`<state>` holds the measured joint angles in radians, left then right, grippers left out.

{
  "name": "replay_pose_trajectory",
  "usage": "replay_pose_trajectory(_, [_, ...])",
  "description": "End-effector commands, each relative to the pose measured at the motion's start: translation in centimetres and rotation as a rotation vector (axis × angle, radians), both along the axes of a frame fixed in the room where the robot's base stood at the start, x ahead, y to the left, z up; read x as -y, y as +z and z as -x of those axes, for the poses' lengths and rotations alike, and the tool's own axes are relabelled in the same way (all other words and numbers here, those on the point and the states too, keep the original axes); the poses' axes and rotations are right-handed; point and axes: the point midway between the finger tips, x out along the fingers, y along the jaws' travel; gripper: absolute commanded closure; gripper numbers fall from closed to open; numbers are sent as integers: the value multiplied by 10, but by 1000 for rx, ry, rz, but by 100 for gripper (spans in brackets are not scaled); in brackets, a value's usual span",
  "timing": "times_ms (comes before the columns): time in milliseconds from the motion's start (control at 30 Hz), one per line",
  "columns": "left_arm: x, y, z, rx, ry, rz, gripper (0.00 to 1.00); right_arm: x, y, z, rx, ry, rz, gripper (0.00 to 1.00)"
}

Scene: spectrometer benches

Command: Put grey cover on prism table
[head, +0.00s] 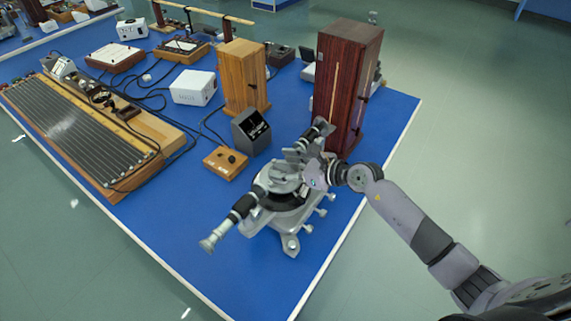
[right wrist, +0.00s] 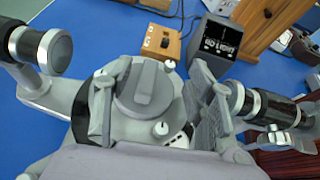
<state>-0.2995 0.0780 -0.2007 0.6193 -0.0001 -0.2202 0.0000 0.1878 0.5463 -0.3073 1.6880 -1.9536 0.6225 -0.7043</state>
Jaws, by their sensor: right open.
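The grey cover (right wrist: 146,90) is a round cap with a raised ridge across its top. In the right wrist view it sits at the middle of the spectrometer, over the prism table, which it mostly hides; I cannot tell how closely it is seated. The spectrometer (head: 290,243) stands near the front right edge of the blue bench. My right gripper (head: 298,166) is over the spectrometer's middle. In the right wrist view its fingers (right wrist: 153,82) are open, one on each side of the cover, with visible gaps. My left gripper is not in view.
The spectrometer's telescope (head: 243,207) points to the front left. A tall dark red cabinet (head: 347,75) stands close behind my right gripper. Bare blue bench (head: 170,215) lies to the left.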

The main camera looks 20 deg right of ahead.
Motion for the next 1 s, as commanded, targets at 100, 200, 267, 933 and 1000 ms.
replay_pose_trajectory(100, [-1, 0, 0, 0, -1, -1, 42, 0, 0, 0, 0, 0, 0, 48])
replay_pose_trajectory(200, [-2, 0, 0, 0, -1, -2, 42, 0, 0, 0, 0, 0, 0, 48])
replay_pose_trajectory(267, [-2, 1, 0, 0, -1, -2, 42, 0, 1, 0, 0, 0, 0, 48])
replay_pose_trajectory(933, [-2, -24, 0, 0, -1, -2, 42, 65, 39, 78, -2, -1, 2, 48])
replay_pose_trajectory(1000, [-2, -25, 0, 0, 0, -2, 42, 68, 42, 82, -1, -1, 2, 48])
